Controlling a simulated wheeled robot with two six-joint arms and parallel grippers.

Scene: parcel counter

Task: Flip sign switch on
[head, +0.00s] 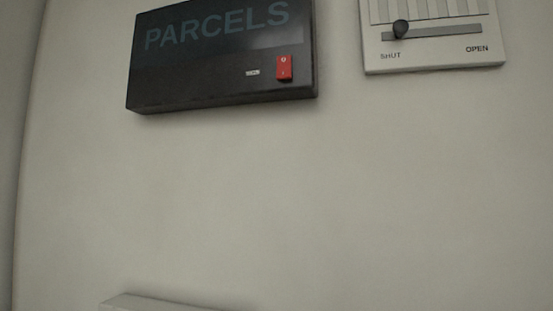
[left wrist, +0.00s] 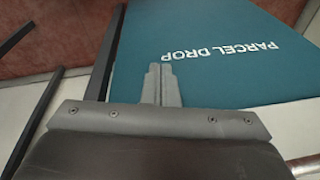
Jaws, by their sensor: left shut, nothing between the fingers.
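The dark sign box (head: 200,75) reading PARCELS hangs on the wall at the upper left of the head view. Its lettering looks dim and unlit. A red rocker switch (head: 284,68) sits at the lower right of its front, with a small pale label to its left. My left gripper (left wrist: 160,70) shows only in the left wrist view. Its fingers are together and empty, in front of a teal panel, away from the sign. The sign and switch are not in the wrist view. My right gripper is in neither view.
A white vent panel (head: 435,55) with a dark slider knob (head: 400,28) near SHUT is right of the sign. A pale ledge (head: 150,304) shows at the bottom. The wall between is bare. The wrist view shows the teal PARCEL DROP panel (left wrist: 215,75) and dark bars.

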